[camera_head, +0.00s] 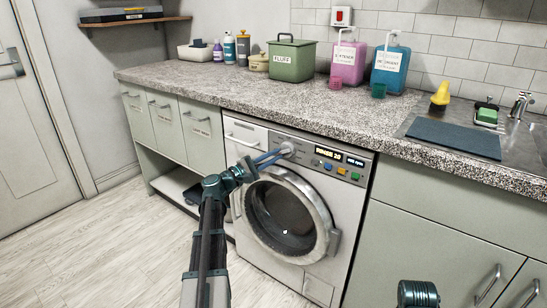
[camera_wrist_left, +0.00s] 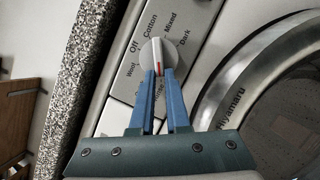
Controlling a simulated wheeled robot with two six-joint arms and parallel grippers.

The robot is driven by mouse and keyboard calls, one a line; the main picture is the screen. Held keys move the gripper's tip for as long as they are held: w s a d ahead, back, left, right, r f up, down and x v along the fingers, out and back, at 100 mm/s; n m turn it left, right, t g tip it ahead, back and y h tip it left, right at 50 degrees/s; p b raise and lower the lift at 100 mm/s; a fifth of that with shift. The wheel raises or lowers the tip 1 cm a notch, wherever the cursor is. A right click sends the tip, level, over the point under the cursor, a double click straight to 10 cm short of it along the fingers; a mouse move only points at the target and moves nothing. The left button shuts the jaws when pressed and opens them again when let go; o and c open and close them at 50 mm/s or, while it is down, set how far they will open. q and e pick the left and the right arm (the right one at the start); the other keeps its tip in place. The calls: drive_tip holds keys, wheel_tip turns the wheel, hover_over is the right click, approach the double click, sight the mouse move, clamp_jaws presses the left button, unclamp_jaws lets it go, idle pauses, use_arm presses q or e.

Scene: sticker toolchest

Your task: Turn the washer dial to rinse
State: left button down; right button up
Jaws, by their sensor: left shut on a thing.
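The white washer (camera_head: 322,170) stands under the counter with its round glass door shut. Its dial (camera_head: 287,148) is on the control panel at the upper left of the door. In the left wrist view the pale dial (camera_wrist_left: 158,53) carries a red line, with Off, Cotton, Mixed, Dark and Wool printed around it. The red line runs down between my fingers, towards a partly hidden label ending in "nse". My left gripper (camera_head: 277,155) is shut on the dial, one blue finger on each side. My right gripper's fingers are out of view.
A lit display and several coloured buttons (camera_head: 341,170) sit right of the dial. The speckled counter (camera_head: 230,91) overhangs the washer's top. Floor to the left (camera_head: 100,240) is clear. Part of my right arm shows bottom right.

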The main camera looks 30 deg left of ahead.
use_arm(q)
drive_tip(key=c, duration=0.9)
unclamp_jaws()
drive_tip(key=b+v, duration=0.2)
drive_tip(key=v, duration=1.2)
drive_tip(key=shift+b, duration=0.35)
drive_tip(key=shift+w+d+f, duration=0.1)
drive_tip(key=shift+w, duration=0.05)
